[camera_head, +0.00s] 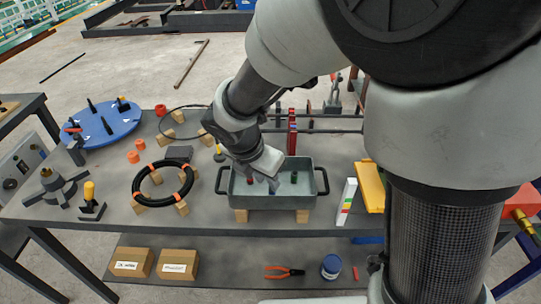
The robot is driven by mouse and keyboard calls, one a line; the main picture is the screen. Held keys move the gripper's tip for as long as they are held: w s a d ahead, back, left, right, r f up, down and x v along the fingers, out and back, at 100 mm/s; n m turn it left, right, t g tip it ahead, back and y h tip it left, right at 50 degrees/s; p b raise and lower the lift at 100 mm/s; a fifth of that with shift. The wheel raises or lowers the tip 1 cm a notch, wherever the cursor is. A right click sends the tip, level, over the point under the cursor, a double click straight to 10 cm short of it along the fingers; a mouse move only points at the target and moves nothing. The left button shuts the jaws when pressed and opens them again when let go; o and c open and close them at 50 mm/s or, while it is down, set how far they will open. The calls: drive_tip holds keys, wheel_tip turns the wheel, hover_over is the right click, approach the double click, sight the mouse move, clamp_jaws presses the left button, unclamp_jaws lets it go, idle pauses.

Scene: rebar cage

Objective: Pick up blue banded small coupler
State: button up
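A grey metal tray (312,200) with two side handles stands on the table on wooden blocks. A small blue piece (262,184), which looks like the blue banded coupler, is in the tray's left half, partly hidden by my gripper. A small dark piece with red (249,180) is left of it, and a dark piece with green (294,177) stands to the right. My gripper (262,181) points down into the tray right over the blue piece. Its fingers look spread to either side of it; contact cannot be told.
A black ring with orange bands (137,184) lies left of the tray on blocks. A white strip with coloured marks (347,201) and a yellow piece (370,187) are to the right. A red upright (292,132) and bars stand behind the tray. A blue round board (103,123) is at the far left.

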sight(270, 189)
drive_tip(key=b+x, duration=0.1)
drive_tip(key=x, duration=0.3)
drive_tip(key=shift+d, duration=0.1)
drive_tip(key=shift+s, duration=0.1)
drive_tip(key=shift+c, duration=0.5)
clamp_jaws()
drive_tip(key=shift+r, duration=0.1)
